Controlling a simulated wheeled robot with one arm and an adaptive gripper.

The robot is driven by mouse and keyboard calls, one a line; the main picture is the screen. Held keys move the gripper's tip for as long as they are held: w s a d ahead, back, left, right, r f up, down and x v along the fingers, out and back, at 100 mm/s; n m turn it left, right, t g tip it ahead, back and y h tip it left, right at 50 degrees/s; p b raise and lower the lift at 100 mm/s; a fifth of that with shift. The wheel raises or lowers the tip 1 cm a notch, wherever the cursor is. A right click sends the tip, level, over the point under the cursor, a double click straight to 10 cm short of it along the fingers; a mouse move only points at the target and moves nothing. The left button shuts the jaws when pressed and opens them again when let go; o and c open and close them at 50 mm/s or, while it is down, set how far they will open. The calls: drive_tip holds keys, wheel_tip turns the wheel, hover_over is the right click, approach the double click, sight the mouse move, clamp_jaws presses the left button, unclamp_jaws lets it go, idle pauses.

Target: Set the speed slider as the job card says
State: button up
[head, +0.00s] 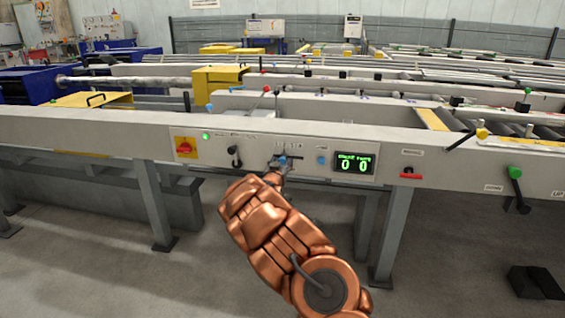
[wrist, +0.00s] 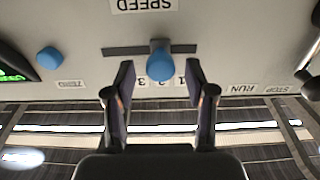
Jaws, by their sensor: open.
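The speed slider's round blue knob (wrist: 160,65) sits in a dark horizontal slot (wrist: 122,51), a little right of its middle in the wrist view. The SPEED label (wrist: 145,5) and the digits beside the slot appear upside down there; the knob and fingers partly cover the digits. My gripper (wrist: 160,72) is open, one finger on each side of the knob, with a visible gap to each. In the head view the blue knob (head: 282,160) shows small on the front rail, with my gripper (head: 274,178) just below it. I cannot pick out a job card.
A red handle (head: 410,175) is farther right.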

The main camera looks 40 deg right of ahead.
drive_tip(key=shift+x, duration=1.15)
clamp_jaws()
